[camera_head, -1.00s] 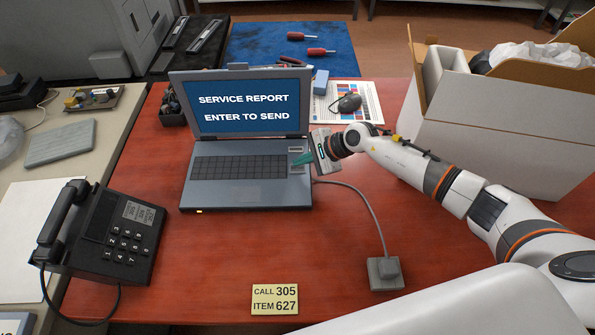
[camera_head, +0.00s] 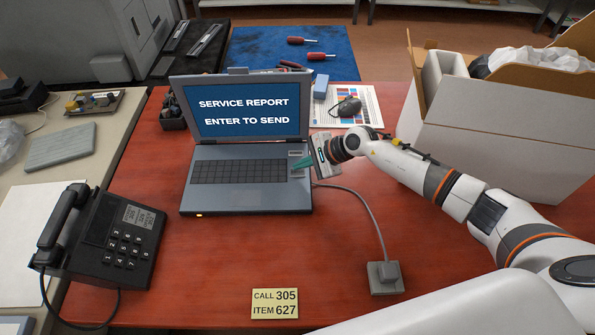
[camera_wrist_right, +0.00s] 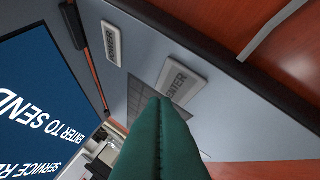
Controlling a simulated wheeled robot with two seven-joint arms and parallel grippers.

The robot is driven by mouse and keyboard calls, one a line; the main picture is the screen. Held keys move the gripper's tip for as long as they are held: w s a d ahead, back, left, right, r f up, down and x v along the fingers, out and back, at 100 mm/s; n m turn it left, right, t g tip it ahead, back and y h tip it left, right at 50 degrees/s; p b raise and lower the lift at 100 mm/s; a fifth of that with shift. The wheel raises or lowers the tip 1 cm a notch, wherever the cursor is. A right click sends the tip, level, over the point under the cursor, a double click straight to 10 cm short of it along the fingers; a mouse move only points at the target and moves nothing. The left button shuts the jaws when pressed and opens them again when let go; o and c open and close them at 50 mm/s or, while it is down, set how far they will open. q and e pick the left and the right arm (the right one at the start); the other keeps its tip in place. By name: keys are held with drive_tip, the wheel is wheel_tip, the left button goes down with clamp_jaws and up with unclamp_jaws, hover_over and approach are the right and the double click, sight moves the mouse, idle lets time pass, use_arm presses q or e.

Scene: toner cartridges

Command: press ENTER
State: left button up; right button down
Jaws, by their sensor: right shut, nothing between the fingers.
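The open laptop (camera_head: 246,170) stands on the red desk, its screen (camera_head: 245,110) reading SERVICE REPORT, ENTER TO SEND. In the right wrist view a raised grey key marked ENTER (camera_wrist_right: 178,80) sits on the laptop's deck. A second raised key (camera_wrist_right: 112,42), with lettering hard to read, is farther along. My right gripper (camera_head: 297,166) has green fingers closed together and empty, at the right edge of the laptop deck. In the right wrist view the fingertips (camera_wrist_right: 160,103) overlap the near edge of the ENTER key; I cannot tell whether they touch it. My left gripper is not in view.
A black telephone (camera_head: 115,240) stands left of the laptop. A white carton (camera_head: 490,140) is behind my right arm. A grey box on a cable (camera_head: 384,277) and a yellow note (camera_head: 275,303) lie in front.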

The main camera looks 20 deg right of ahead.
sight(302, 174)
idle(0.9)
drive_tip(key=shift+f+b, duration=0.4)
drive_tip(key=shift+b, duration=0.2)
drive_tip(key=shift+f+b, duration=0.4)
drive_tip(key=shift+b, duration=0.1)
idle(0.4)
drive_tip(key=shift+r, duration=0.1)
drive_tip(key=shift+r+p, duration=0.45)
drive_tip(key=shift+r, duration=0.25)
drive_tip(key=shift+r+p, duration=1.5)
drive_tip(key=shift+r, duration=1.05)
drive_tip(key=shift+f, duration=0.1)
